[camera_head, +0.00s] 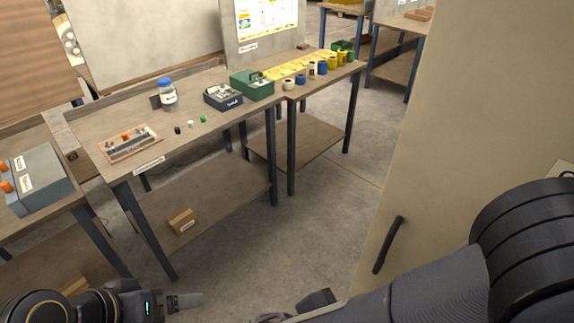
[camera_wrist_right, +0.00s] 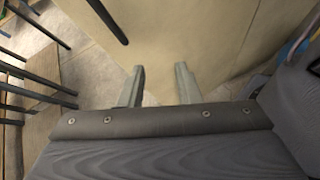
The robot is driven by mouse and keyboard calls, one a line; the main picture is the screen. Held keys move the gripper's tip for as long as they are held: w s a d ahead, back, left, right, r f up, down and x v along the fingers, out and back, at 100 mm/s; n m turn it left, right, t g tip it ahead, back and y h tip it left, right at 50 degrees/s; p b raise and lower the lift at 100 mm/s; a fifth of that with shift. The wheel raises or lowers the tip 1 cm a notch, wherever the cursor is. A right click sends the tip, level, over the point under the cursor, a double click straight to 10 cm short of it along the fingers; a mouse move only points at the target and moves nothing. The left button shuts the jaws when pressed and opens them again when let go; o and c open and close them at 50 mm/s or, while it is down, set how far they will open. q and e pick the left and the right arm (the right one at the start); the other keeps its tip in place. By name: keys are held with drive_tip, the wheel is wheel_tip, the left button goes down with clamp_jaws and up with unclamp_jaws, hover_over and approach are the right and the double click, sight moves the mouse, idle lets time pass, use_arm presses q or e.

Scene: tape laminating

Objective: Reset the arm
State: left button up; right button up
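My left gripper (camera_head: 186,301) is low in the head view, left of centre, with its arm coming in from the left. Its fingers are seen side-on, so I cannot tell whether they are apart, and nothing shows in them. My right arm crosses the lower right of the head view, and the right gripper (camera_head: 300,309) is only partly seen at the bottom edge. In the right wrist view the right gripper (camera_wrist_right: 161,88) has its two fingers apart with nothing between them, in front of a beige cabinet (camera_wrist_right: 205,35).
The beige cabinet (camera_head: 465,110) with a dark handle (camera_head: 389,245) stands close to my right arm. A wooden workbench (camera_head: 225,118) holds a jar (camera_head: 167,94), a tray (camera_head: 130,143), a green box (camera_head: 252,85) and several tape rolls. A grey box (camera_head: 40,182) sits on the left bench. Floor between is clear.

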drive_tip(key=s+d+m+g+y, duration=0.3)
drive_tip(key=d+m+g+y, duration=0.3)
drive_tip(key=m+y, duration=0.6)
drive_tip(key=shift+w+d+r+m+t+y, duration=0.25)
drive_tip(key=shift+w+d+r+m+t, duration=0.5)
drive_tip(key=shift+m, duration=1.2)
drive_tip(key=shift+w+d+r+m+t+y, duration=0.15)
drive_tip(key=shift+r+m+t, duration=0.45)
drive_tip(key=shift+m+t, duration=1)
drive_tip(key=shift+w+d+r+m+t+y, duration=0.4)
drive_tip(key=shift+r+m+t, duration=0.2)
drive_tip(key=shift+m, duration=1.75)
